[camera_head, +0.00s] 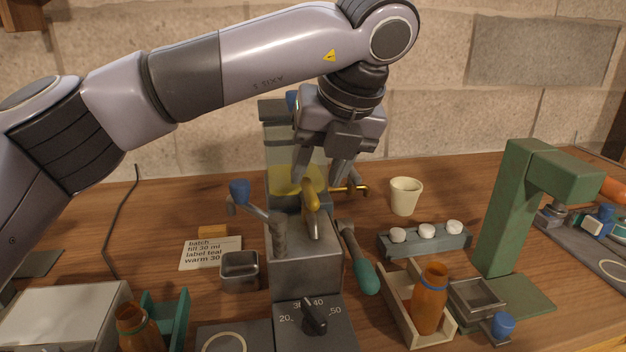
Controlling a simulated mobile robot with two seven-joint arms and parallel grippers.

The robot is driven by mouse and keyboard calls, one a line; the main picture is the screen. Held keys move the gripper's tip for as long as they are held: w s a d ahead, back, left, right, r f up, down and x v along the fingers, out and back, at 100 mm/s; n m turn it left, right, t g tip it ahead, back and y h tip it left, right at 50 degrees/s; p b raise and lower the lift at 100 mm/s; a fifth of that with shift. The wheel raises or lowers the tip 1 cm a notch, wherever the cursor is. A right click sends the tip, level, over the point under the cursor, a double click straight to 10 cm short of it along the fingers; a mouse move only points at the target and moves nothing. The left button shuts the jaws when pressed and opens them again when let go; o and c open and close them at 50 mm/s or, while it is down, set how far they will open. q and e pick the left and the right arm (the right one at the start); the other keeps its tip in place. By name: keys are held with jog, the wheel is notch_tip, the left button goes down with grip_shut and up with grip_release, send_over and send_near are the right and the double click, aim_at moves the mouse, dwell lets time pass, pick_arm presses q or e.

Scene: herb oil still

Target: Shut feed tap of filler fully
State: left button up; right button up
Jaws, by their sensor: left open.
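The filler (303,262) is a grey metal block at the middle of the bench, with a clear tank (280,155) of yellow oil behind. A yellow lever (312,212) stands upright on top of it. A thin yellow rod (352,188) sticks out to the right behind it. I cannot tell for certain which yellow part is the feed tap. My left gripper (321,180) points down over the filler, open, with its fingers around the top of the yellow lever. Contact cannot be made out. The gripper and wrist hide part of the tank. My right gripper is out of view.
An amber bottle (430,298) stands in a wooden tray (393,303). A cream cup (405,196) and green press (511,215) are to the right.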

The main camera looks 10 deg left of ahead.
aim_at(309, 193)
pick_arm(q)
jog(key=shift+x, duration=1.35)
grip_shut()
